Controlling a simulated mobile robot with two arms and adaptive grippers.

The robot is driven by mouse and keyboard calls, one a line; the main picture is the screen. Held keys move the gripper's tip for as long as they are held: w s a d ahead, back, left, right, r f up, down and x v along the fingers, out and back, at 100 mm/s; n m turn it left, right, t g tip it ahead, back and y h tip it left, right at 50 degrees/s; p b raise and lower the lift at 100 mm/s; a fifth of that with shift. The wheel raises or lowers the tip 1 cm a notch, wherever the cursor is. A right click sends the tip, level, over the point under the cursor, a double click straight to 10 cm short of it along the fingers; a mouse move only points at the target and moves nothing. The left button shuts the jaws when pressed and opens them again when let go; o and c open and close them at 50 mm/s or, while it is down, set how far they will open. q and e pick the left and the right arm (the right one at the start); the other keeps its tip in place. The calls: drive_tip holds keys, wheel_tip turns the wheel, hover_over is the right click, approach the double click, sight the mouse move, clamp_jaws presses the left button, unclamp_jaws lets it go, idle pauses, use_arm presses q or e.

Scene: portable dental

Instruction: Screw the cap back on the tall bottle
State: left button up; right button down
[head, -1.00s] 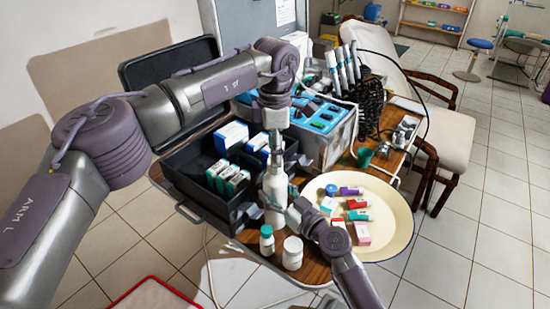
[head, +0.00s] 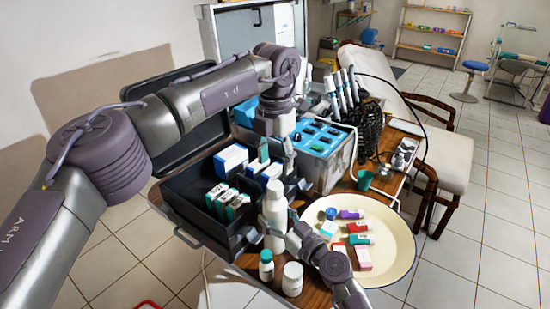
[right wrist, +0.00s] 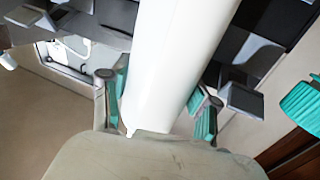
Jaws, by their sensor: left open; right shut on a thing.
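The tall white bottle (head: 275,225) stands upright near the table's front edge. A white cap-like top (head: 275,187) shows on it, but how tightly it sits cannot be seen. My right gripper (head: 283,228) is shut around the bottle's body. In the right wrist view, the bottle (right wrist: 172,60) runs between the teal pads of the right gripper (right wrist: 162,105). My left gripper (head: 276,155) is above the bottle, pointing down, open and apparently empty, with a gap between its fingers and the bottle top.
A small teal-capped bottle (head: 266,268) and a white jar (head: 292,280) stand close in front. A cream tray (head: 398,265) with several small boxes and tubes lies right. An open black case (head: 205,228) with boxes is left. A blue-topped box (head: 322,160) stands behind.

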sight(275, 185)
use_arm(q)
drive_tip(key=shift+r+n, duration=0.1)
drive_tip(key=shift+n, duration=0.2)
drive_tip(key=shift+f, duration=4.05)
clamp_jaws()
drive_tip(key=shift+o, duration=0.7)
unclamp_jaws()
